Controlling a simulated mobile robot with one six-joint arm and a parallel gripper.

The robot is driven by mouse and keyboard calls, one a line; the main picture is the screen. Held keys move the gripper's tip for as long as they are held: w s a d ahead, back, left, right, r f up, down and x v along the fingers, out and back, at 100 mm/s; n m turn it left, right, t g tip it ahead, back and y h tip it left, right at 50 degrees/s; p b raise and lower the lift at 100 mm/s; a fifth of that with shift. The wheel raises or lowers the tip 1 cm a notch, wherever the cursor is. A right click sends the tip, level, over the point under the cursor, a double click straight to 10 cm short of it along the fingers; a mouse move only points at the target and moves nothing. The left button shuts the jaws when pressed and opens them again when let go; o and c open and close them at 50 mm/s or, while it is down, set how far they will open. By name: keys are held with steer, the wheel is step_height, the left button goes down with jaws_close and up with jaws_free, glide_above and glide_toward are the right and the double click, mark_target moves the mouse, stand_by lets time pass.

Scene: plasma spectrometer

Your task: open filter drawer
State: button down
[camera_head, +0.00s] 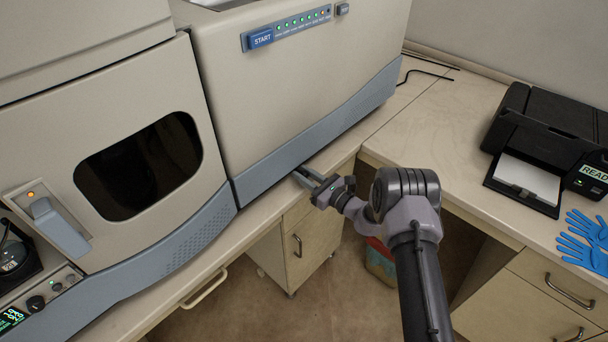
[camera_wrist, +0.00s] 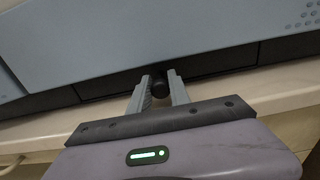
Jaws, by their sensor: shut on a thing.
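The plasma spectrometer (camera_head: 290,80) is a large beige machine with a blue-grey lower band, standing on the bench. The filter drawer is a dark strip (camera_wrist: 105,84) low on its front, just above the bench top, with a round black knob (camera_wrist: 167,88) at its middle. In the wrist view the drawer front looks flush with the dark strip beside it. My gripper (camera_wrist: 162,91) has its two grey fingers on either side of the knob, shut on it. In the head view my gripper (camera_head: 308,177) reaches the machine's lower edge, and the knob is hidden there.
The bench edge (camera_head: 259,219) runs just below the drawer. A cabinet with a handle (camera_head: 298,245) stands under the bench. On the right bench are a black printer (camera_head: 540,135) and blue gloves (camera_head: 585,240). The floor in front of the machine is open.

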stand_by(0.6)
steer(key=p+v, duration=0.1)
steer(key=v, duration=2.1)
steer(key=shift+s, duration=0.15)
steer(key=shift+f, duration=0.1)
steer(key=c, duration=1.2)
jaws_free()
steer(key=shift+c, duration=0.2)
steer(key=shift+d, duration=0.1)
steer(key=p+v, duration=0.2)
steer(key=v, duration=1.5)
steer(key=shift+s, duration=0.15)
steer(key=shift+d, duration=0.1)
